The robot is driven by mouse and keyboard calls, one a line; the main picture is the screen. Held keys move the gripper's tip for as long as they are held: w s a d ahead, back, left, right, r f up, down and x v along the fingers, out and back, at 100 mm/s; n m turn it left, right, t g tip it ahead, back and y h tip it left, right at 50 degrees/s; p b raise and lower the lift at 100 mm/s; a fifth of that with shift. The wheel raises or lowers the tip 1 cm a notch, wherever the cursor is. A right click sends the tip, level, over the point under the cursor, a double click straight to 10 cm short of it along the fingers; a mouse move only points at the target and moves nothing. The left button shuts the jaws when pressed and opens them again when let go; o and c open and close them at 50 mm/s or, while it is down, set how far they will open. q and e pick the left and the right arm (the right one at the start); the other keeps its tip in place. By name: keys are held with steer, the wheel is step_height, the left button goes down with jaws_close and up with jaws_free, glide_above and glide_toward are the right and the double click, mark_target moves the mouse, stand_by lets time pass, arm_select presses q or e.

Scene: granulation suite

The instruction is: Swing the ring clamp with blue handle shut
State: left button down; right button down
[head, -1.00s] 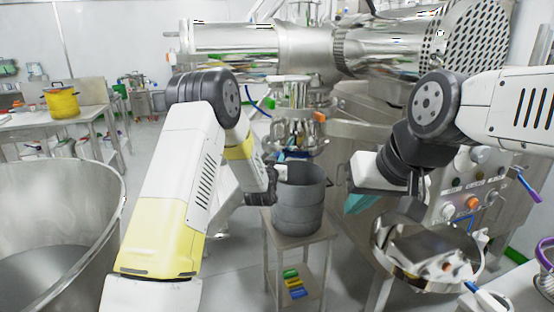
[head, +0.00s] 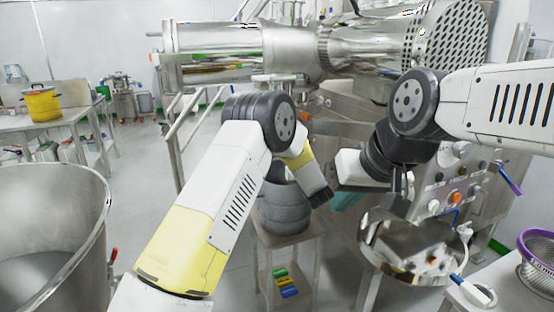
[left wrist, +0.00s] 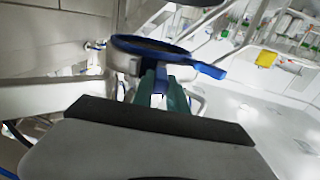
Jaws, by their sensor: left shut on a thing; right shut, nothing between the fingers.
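In the left wrist view the ring clamp (left wrist: 150,46) is a blue-rimmed ring around a dark opening, with a blue lever sticking out to the right. The teal fingers of my left gripper (left wrist: 164,93) are shut on a blue part just below the ring. I cannot tell if the ring is fully closed.
The grey bucket (head: 285,208) stands on a small steel stand (head: 290,238). A big steel drum (head: 85,190) is at the left. A steel pan (head: 405,240) and a control panel (head: 455,190) are at the right. The floor at centre left is clear.

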arm_select(q)
steer(key=shift+w+d+n+g+y, duration=0.2)
steer(key=shift+d+n+y, duration=0.3)
steer(key=shift+d, duration=0.4)
steer(key=shift+w+d+n+g+y, duration=0.1)
steer(key=shift+w+d+n+y, duration=0.15)
steer(key=shift+d+y, duration=0.55)
steer(key=shift+d+r, duration=0.1)
steer(key=shift+d, duration=0.05)
steer(key=c, duration=1.3)
jaws_free()
steer(key=shift+d, duration=0.1)
steer(key=v, duration=0.7)
steer(key=shift+s, duration=0.4)
